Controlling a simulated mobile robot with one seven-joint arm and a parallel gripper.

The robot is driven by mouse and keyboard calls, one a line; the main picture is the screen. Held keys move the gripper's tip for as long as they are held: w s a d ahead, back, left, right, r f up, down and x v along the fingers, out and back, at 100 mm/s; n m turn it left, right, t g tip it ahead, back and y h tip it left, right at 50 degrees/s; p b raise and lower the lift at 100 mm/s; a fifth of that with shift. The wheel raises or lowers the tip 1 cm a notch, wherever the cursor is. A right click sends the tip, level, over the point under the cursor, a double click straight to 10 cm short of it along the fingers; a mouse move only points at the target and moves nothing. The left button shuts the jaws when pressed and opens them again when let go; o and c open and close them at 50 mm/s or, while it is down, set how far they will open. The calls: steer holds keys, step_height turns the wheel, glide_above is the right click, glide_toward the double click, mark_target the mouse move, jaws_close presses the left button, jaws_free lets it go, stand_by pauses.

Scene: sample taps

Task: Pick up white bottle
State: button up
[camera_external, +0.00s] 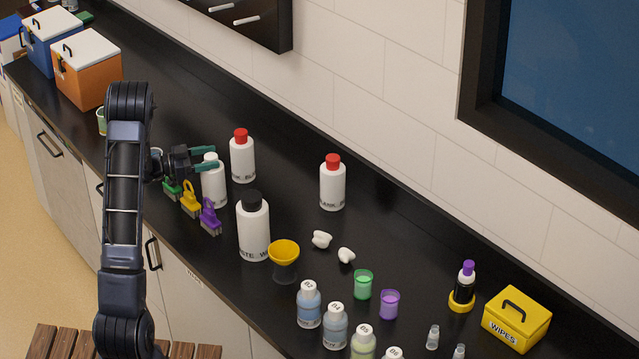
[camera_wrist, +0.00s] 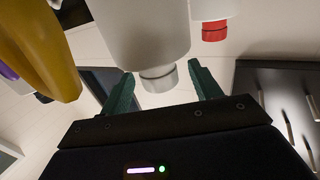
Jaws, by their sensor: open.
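The white bottle (camera_external: 214,187) with a white cap stands upright on the black counter, left of the middle. My gripper (camera_external: 207,157) is open at the height of its cap and upper part, with one green finger partly in front of it. In the wrist view, which looks upside down, the white bottle (camera_wrist: 140,32) lies between and beyond the two green fingers (camera_wrist: 163,85), its cap pointing down in the picture. A gap shows on both sides of the cap. I cannot tell how deep the bottle is between the fingers.
Red-capped bottles (camera_external: 242,160) (camera_external: 332,186) stand behind and right. A black-capped waste bottle (camera_external: 253,230) with a yellow funnel (camera_external: 284,252) beside it stands in front. Green, yellow and purple brushes (camera_external: 190,200) are close to the left. Open counter lies between the red-capped bottles.

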steer(key=shift+x, duration=1.4)
jaws_close()
